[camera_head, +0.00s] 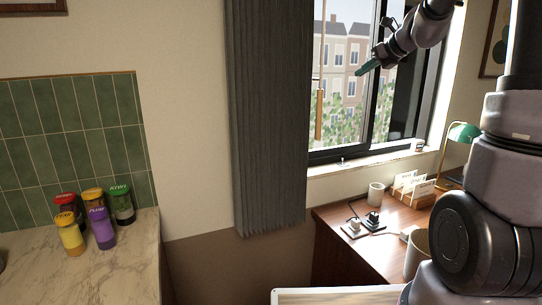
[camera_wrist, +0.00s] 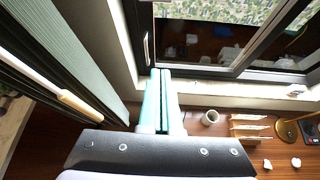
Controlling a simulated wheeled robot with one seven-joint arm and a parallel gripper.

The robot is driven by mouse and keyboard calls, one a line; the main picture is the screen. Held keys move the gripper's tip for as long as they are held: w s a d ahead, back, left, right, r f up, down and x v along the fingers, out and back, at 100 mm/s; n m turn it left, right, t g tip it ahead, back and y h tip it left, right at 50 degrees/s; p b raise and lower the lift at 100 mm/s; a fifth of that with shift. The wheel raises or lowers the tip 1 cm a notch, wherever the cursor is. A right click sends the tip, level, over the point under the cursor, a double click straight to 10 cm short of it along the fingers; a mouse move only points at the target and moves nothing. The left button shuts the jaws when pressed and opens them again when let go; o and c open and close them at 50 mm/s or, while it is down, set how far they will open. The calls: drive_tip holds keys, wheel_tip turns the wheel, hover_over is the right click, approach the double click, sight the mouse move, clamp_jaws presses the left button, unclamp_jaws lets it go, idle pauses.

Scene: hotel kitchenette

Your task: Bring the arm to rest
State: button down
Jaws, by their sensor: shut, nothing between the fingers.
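My gripper (camera_head: 368,68) is raised in front of the window in the head view, at the upper right. Its teal fingers point left and slightly down. In the wrist view the two teal fingers (camera_wrist: 159,98) lie side by side, closed, with nothing between them. They are seen above the desk and near the window frame in that view. My gripper touches nothing that I can see.
A grey curtain (camera_head: 265,120) hangs left of the window. A wooden desk (camera_head: 335,222) below carries a cup (camera_head: 376,194), a card holder (camera_head: 415,190), plugs and a green lamp (camera_head: 463,133). Several coloured jars stand on the marble counter (camera_head: 125,260) at left.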

drive_tip(key=s+a+f+n+g+h, duration=0.1)
drive_tip(key=s+n, duration=0.8)
drive_tip(key=s, duration=0.2)
drive_tip(key=s+a+f+n+g+h, duration=0.1)
drive_tip(key=s+a+f+n, duration=0.1)
drive_tip(key=s+n, duration=0.7)
drive_tip(key=s+a+f+n+g+h, duration=0.1)
drive_tip(key=s+n, duration=0.8)
drive_tip(key=s, duration=0.4)
drive_tip(key=shift+s+a+f+n, duration=0.25)
drive_tip(key=shift+a+f+n, duration=0.05)
drive_tip(key=shift+a+f, duration=0.1)
